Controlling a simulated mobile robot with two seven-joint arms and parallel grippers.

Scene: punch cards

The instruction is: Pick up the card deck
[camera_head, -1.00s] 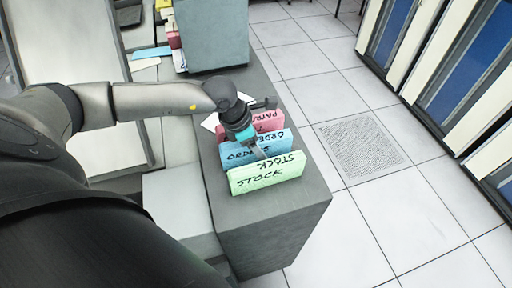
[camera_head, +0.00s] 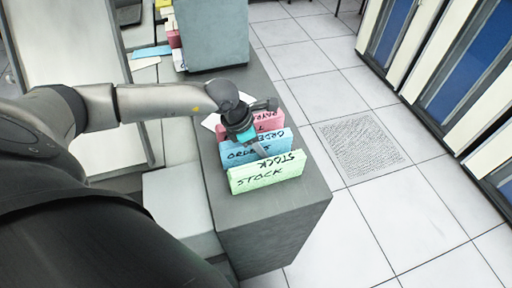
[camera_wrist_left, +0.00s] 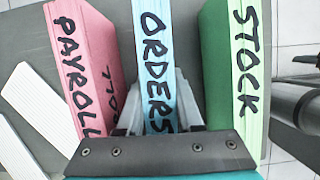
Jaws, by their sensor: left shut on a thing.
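Three card decks stand in a row on the grey counter top (camera_head: 300,200). The green STOCK deck (camera_head: 266,174) is nearest, the blue ORDERS deck (camera_head: 240,155) is in the middle, and the pink PAYROLL deck (camera_head: 268,121) is behind. My left gripper (camera_head: 258,148) comes down over the blue deck from above. In the left wrist view the gripper (camera_wrist_left: 160,115) has a finger on each side of the blue ORDERS deck (camera_wrist_left: 155,60) and is shut on it. The pink deck (camera_wrist_left: 85,70) and the green deck (camera_wrist_left: 245,70) stand on either side. My right gripper is not in view.
White cards (camera_wrist_left: 40,105) lie beside the pink deck. A grey-blue cabinet (camera_head: 210,35) stands at the back of the counter. Tiled floor (camera_head: 380,220) lies open to the right, with tall cabinets (camera_head: 440,70) beyond it.

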